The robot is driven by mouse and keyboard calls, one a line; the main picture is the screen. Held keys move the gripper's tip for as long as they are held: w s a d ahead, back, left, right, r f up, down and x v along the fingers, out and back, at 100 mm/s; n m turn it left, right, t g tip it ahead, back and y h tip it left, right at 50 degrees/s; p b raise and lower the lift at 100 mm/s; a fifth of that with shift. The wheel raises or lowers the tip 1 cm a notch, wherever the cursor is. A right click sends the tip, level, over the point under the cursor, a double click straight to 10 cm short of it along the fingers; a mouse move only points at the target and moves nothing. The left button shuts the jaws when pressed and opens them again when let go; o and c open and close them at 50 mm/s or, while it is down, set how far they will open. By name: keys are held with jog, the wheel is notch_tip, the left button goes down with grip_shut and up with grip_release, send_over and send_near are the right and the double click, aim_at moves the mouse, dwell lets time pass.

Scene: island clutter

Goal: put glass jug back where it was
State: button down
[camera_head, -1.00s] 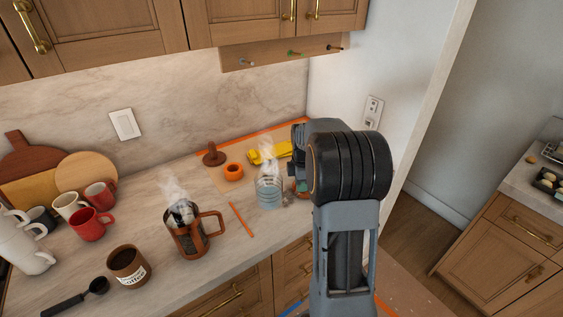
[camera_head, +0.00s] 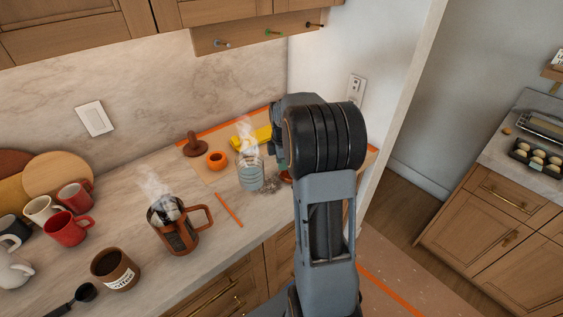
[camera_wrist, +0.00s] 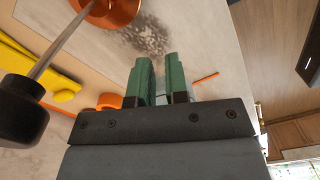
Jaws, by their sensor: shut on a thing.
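The glass jug (camera_head: 250,174) is a clear, bluish vessel with steam above it, upright over the counter in the head view. I cannot tell whether its base touches the counter. My gripper (camera_wrist: 162,82) shows two green fingers with a narrow gap in the wrist view. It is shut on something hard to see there. In the head view it is at the jug's right side, mostly hidden behind my arm, so the clear jug appears to be what it holds. The contact itself is hidden.
An orange cup (camera_head: 217,160), a yellow item (camera_head: 250,138) and dark grains (camera_head: 269,185) surround the jug.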

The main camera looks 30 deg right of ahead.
jog(key=shift+f+b, duration=1.9)
jog(key=shift+f, duration=1)
jog(key=shift+f+b, duration=0.45)
jog(key=shift+f, duration=0.25)
jog(key=c, duration=1.1)
grip_release()
jog(key=shift+o, duration=0.2)
notch_tip(320, 180, up, 14)
jog(key=shift+b, duration=0.3)
jog(key=shift+f, duration=0.1)
